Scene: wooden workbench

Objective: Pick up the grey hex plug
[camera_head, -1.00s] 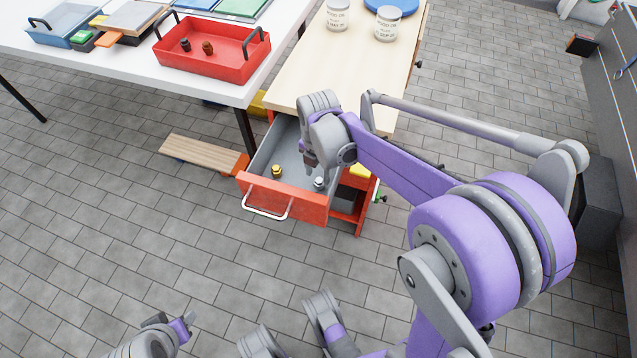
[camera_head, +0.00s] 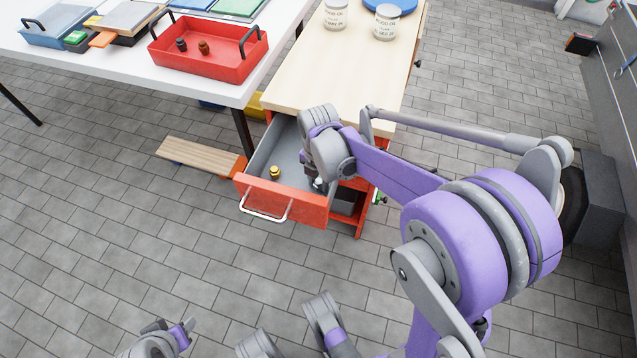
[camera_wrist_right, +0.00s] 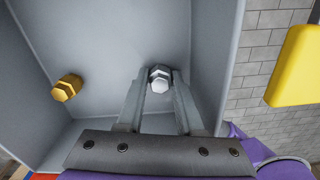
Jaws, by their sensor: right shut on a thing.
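The grey hex plug (camera_wrist_right: 160,77) is between the fingertips of my right gripper (camera_wrist_right: 159,88) in the right wrist view. The fingers are shut on it, one on each side, inside the open red drawer (camera_head: 290,205). In the head view my right gripper (camera_head: 314,178) reaches down into the right part of the drawer, and the plug is only a small pale spot (camera_head: 319,184) at the fingertips. I cannot tell whether it touches the drawer floor. My left gripper (camera_head: 182,334) is at the bottom left of the head view, too unclear to read.
The drawer's grey walls (camera_wrist_right: 60,45) are close around my right gripper. A wooden top with two jars (camera_head: 335,15) is above; a red tray (camera_head: 212,62) is on the white table.

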